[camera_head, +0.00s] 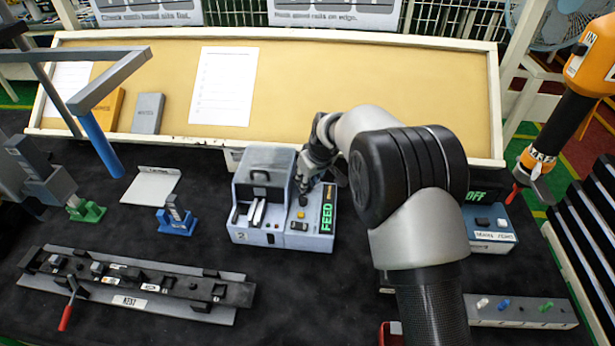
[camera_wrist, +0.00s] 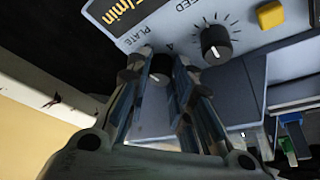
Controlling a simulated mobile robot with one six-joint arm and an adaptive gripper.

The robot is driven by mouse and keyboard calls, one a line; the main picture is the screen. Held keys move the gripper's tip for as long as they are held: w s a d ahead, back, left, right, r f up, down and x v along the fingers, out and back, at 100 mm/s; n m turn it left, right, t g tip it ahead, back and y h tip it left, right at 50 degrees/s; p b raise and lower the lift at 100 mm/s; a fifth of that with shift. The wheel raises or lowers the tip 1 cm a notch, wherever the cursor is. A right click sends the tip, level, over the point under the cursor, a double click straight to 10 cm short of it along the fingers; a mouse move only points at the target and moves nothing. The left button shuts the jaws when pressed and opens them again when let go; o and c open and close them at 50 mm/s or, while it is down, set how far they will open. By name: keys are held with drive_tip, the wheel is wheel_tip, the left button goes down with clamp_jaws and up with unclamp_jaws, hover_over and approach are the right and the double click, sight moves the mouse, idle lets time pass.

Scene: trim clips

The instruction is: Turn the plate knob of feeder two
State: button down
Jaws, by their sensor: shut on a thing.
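Feeder two (camera_head: 262,235) is a light grey box with a "2" label and a green "FEED" display, standing mid-table in the head view. My gripper (camera_head: 305,182) reaches down onto the rear of its control panel. In the wrist view my gripper (camera_wrist: 163,58) has its two fingers on either side of the dark plate knob (camera_wrist: 159,69), beside the "PLATE" lettering, and is shut on it. The fingers partly hide the knob, and its pointer cannot be read clearly.
A yellow button (camera_wrist: 270,15) is on the same panel. A blue fixture (camera_head: 177,218) and a long clip rail (camera_head: 135,285) lie to the left. A tan board (camera_head: 330,80) stands behind.

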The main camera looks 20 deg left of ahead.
drive_tip(key=shift+a+m+t+h+p, duration=0.1)
drive_tip(key=shift+m+t+h+p, duration=0.2)
drive_tip(key=shift+m+p, duration=0.65)
drive_tip(key=shift+m, duration=0.45)
drive_tip(key=c, duration=1.4)
unclamp_jaws()
drive_tip(key=shift+v, duration=4.05)
drive_tip(key=shift+s, duration=0.1)
